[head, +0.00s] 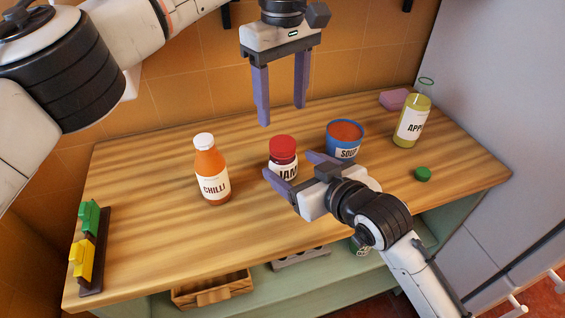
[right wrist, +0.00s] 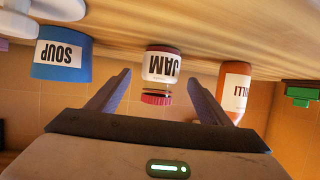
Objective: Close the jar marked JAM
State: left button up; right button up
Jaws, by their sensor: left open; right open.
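The JAM jar (head: 284,170) stands upright mid-table with a red lid (head: 283,147) at its top. In the upside-down right wrist view, a narrow band shows between the label (right wrist: 161,66) and the lid (right wrist: 157,98); I cannot tell whether the lid is fully seated. My left gripper (head: 282,114) is open and empty, pointing down above the lid. My right gripper (head: 288,164) is open, low at the jar's near side. Its fingertips (right wrist: 160,74) flank the jar in the wrist view; contact cannot be told. The right gripper partly hides the jar's base in the head view.
The CHILLI bottle (head: 211,172) stands left of the jar. The SOUP tin (head: 344,140) is close on its right. Farther right are an APPLE-type bottle (head: 411,124), a green cap (head: 423,174) and a pink block (head: 397,99). A green-and-yellow holder (head: 92,247) sits at the left edge.

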aim_at(283, 160)
jog(key=shift+x, duration=2.6)
jog(key=shift+c, duration=0.5)
